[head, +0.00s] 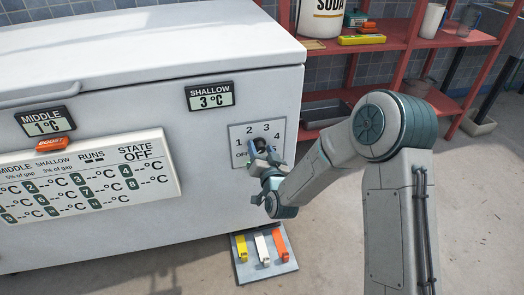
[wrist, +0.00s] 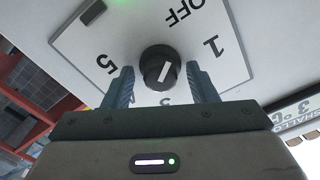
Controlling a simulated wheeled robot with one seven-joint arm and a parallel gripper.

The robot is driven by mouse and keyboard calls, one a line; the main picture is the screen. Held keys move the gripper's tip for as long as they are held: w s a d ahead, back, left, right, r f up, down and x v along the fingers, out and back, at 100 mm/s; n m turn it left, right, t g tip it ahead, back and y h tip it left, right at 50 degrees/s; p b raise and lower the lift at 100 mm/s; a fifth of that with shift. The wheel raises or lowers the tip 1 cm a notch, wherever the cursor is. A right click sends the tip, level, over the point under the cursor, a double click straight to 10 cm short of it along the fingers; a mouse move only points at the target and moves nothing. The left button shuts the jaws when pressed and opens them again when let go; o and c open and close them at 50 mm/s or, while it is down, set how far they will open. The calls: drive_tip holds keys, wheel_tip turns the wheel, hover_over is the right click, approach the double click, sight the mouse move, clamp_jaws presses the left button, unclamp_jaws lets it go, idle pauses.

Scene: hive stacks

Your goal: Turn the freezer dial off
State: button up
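The freezer dial is a round black knob (wrist: 158,68) with a white line, on a square plate (head: 240,133) marked 1 to 5 and OFF on the freezer's front. In the wrist view, OFF lies above right of the knob, 1 right and 5 left. The white line slants from lower left to upper right; I cannot tell which end is the pointer. My gripper (wrist: 161,92) is open, with one finger on each side of the knob and small gaps visible. In the head view my gripper (head: 264,160) covers the knob and part of the plate.
The white freezer (head: 215,165) has a shallow display (head: 210,96) reading 3 °C and a middle display (head: 45,122) reading 1 °C. A board (head: 85,185) reads STATE OFF. A panel with yellow, white and orange levers (head: 262,262) sits below. Red shelves (head: 385,40) stand behind my arm.

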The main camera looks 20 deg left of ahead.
drive_tip(key=shift+s, duration=0.1)
drive_tip(key=p+v, duration=0.4)
drive_tip(key=v, duration=0.9)
drive_tip(key=shift+s+d, duration=0.15)
drive_tip(key=shift+d, duration=0.1)
drive_tip(key=shift+f, duration=0.1)
drive_tip(key=w+d+r+n+g+h+p, duration=0.1)
drive_tip(key=w+d+r+g+h+p, duration=0.15)
drive_tip(key=d+r+p, duration=0.6)
drive_tip(key=w+d+r+n+g+h+p, duration=0.1)
drive_tip(key=d+r+g+h+p, duration=0.35)
drive_tip(key=r+p, duration=0.7)
drive_tip(key=s+d+r+m+g+h+p, duration=0.1)
drive_tip(key=s+d+r+g+p, duration=0.1)
drive_tip(key=s+d+r+p, duration=0.3)
drive_tip(key=s+d+r+m+g+h+p, duration=0.1)
drive_tip(key=s+d+r+g+p, duration=0.2)
drive_tip(key=s+d+r, duration=0.6)
drive_tip(key=s+r+p, duration=0.1)
drive_tip(key=s+r, duration=0.1)
drive_tip(key=r, duration=0.2)
drive_tip(key=s+r, duration=0.2)
drive_tip(key=r, duration=0.3)
drive_tip(key=shift+s+d+r+m+g+p, duration=0.15)
drive_tip(key=shift+s+r+m+g+p, duration=0.1)
drive_tip(key=shift+m+g+p, duration=0.1)
